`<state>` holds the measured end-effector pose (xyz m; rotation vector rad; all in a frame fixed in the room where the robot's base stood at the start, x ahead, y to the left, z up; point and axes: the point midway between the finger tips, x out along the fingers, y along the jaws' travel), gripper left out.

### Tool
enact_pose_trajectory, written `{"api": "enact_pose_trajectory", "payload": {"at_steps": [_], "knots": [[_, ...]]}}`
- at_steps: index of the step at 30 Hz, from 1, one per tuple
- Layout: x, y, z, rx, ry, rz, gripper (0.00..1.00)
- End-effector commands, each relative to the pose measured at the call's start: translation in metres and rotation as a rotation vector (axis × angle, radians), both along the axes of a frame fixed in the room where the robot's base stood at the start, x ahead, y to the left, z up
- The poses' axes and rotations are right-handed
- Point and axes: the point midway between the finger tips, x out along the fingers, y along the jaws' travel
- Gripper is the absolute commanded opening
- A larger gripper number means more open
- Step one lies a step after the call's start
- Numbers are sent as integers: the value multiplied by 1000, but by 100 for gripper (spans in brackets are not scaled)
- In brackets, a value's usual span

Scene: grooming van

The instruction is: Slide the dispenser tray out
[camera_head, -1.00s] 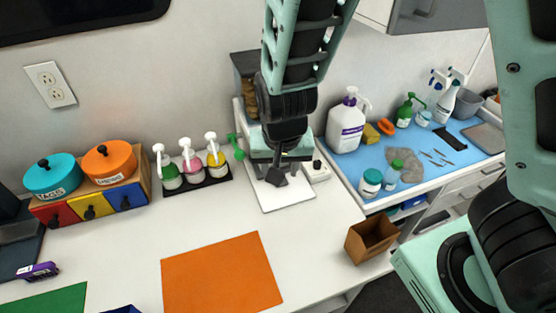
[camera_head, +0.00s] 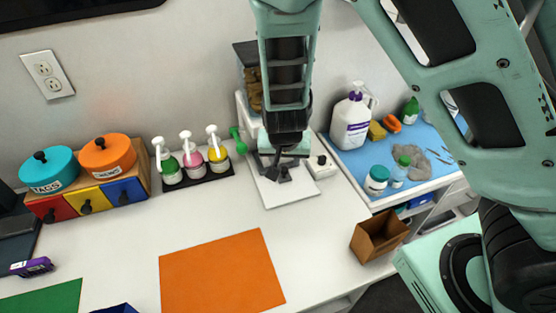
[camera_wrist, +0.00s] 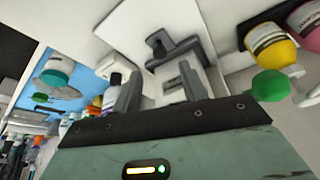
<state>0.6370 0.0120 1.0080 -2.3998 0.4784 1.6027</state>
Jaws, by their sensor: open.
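The dispenser stands against the wall, with a dark-topped hopper of brown pieces (camera_head: 252,88) above a white body partly hidden by my arm. Its white tray (camera_head: 288,193) lies flat at the base, toward the front of the counter. In the wrist view the pale tray (camera_wrist: 186,18) carries a dark knob (camera_wrist: 157,42). My gripper (camera_head: 277,172) is over the back part of the tray, pointing down. In the wrist view my gripper (camera_wrist: 160,88) is open and empty, with the knob ahead of and between its fingertips. I cannot tell whether anything touches.
Pump bottles in a black rack (camera_head: 196,175) stand left of the dispenser, near a green knob (camera_head: 238,141). A small white box with a dial (camera_head: 321,165) sits close on the right. A brown open box (camera_head: 379,236) is front right. An orange mat (camera_head: 222,273) lies in front.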

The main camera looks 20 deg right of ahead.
Motion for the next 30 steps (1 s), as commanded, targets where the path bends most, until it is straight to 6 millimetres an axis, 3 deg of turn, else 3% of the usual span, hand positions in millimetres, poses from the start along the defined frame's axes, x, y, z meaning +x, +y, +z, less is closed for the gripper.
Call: {"api": "enact_pose_trajectory", "payload": {"at_steps": [3, 10, 23, 24, 28, 30], "knots": [[8, -5, -23, 0, 2, -5, 43], [19, -9, -50, -1, 1, -2, 43], [23, -9, -60, 1, 1, 0, 43], [23, -9, -60, 1, 1, 0, 40], [23, -9, -60, 1, 1, 0, 4], [23, -9, -60, 1, 1, 0, 0]]}}
